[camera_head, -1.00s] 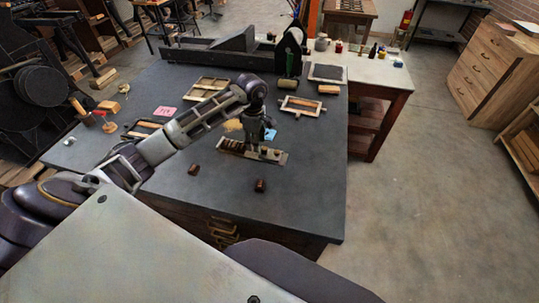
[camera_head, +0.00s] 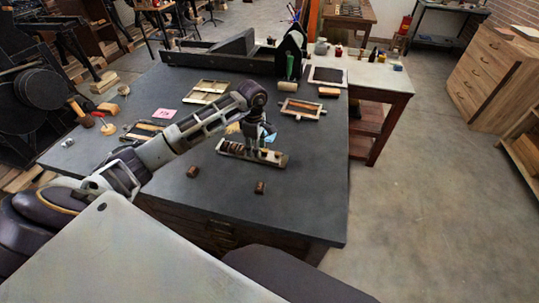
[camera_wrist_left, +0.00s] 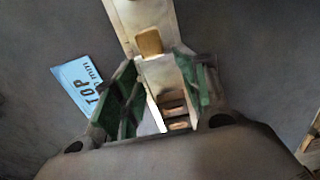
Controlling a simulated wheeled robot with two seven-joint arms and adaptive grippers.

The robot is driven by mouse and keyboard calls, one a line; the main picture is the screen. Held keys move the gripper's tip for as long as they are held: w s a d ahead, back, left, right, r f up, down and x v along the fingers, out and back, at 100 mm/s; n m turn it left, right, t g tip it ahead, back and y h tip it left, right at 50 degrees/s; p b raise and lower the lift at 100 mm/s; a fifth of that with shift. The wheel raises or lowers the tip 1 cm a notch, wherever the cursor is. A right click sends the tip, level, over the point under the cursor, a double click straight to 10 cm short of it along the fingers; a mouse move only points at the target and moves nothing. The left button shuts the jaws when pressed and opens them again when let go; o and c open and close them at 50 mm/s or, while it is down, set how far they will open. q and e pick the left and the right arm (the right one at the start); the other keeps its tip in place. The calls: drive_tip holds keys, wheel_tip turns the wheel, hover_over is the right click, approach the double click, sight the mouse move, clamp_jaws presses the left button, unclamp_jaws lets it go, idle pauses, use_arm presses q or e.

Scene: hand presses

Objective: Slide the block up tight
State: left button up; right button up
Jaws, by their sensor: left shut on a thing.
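A narrow pale tray (camera_head: 229,152) lies on the dark tabletop in the head view, with several dark brown pieces (camera_head: 236,150) in its left part. My left gripper (camera_head: 257,156) is down at the middle of the tray. In the left wrist view its green-padded fingers (camera_wrist_left: 162,88) are shut on a pale block (camera_wrist_left: 155,72) over the tray (camera_wrist_left: 128,18). Brown pieces (camera_wrist_left: 173,105) show beside the block, on the near side. A small tan piece (camera_wrist_left: 149,42) sits just beyond it. Whether the block touches the brown pieces is unclear. My right gripper is not in view.
Two small brown blocks (camera_head: 260,187) (camera_head: 193,171) stand loose in front of the tray. A blue card (camera_wrist_left: 83,85) lies beside it. Wooden frames (camera_head: 302,109) (camera_head: 209,91) lie farther back. The tabletop (camera_head: 310,200) at right front is clear.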

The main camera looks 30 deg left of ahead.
use_arm(q)
drive_tip(key=shift+s+f, duration=0.1)
drive_tip(key=c, duration=0.4)
drive_tip(key=shift+f, duration=0.15)
clamp_jaws()
